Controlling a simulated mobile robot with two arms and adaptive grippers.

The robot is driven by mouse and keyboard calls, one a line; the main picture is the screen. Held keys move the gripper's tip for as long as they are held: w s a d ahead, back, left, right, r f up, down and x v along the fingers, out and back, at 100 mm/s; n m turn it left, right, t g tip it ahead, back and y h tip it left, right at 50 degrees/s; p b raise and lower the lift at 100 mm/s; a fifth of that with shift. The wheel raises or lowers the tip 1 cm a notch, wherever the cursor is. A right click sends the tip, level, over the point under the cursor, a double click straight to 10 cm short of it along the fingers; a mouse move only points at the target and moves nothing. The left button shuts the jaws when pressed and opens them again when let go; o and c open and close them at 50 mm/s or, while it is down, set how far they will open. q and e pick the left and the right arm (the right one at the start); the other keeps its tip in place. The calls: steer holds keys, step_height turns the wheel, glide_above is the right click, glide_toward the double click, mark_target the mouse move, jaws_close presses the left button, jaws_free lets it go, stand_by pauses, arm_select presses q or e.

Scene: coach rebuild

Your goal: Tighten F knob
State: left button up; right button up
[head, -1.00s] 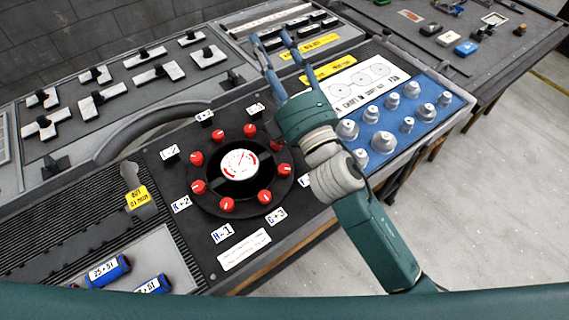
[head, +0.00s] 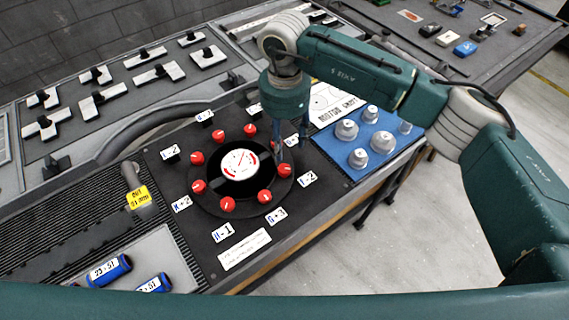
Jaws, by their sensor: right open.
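A black round panel (head: 212,200) carries a ring of red knobs around a white dial (head: 240,165). One red knob (head: 284,170) sits at the ring's right side, beside a white label (head: 307,179) whose letter is too small to read surely. My right gripper (head: 287,147) points down over the ring's right edge, open, with its tips just above and behind that knob. Another red knob (head: 274,145) is partly hidden by its finger. I cannot tell whether the fingers touch either knob. My left gripper is not in view.
A blue panel with silver knobs (head: 382,142) lies to the right, partly covered by my arm. Blue cylinders (head: 108,270) lie at the front left. Grey panels with white blocks (head: 160,73) fill the back left. Open floor lies at the right.

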mark_target(284, 168)
step_height(284, 168, down, 9)
steer(key=p, duration=0.3)
steer(key=shift+s+a+f, duration=0.1)
steer(key=shift+a+f, duration=0.05)
steer(key=shift+f, duration=0.6)
steer(key=shift+c, duration=0.3)
steer(key=c, duration=1.1)
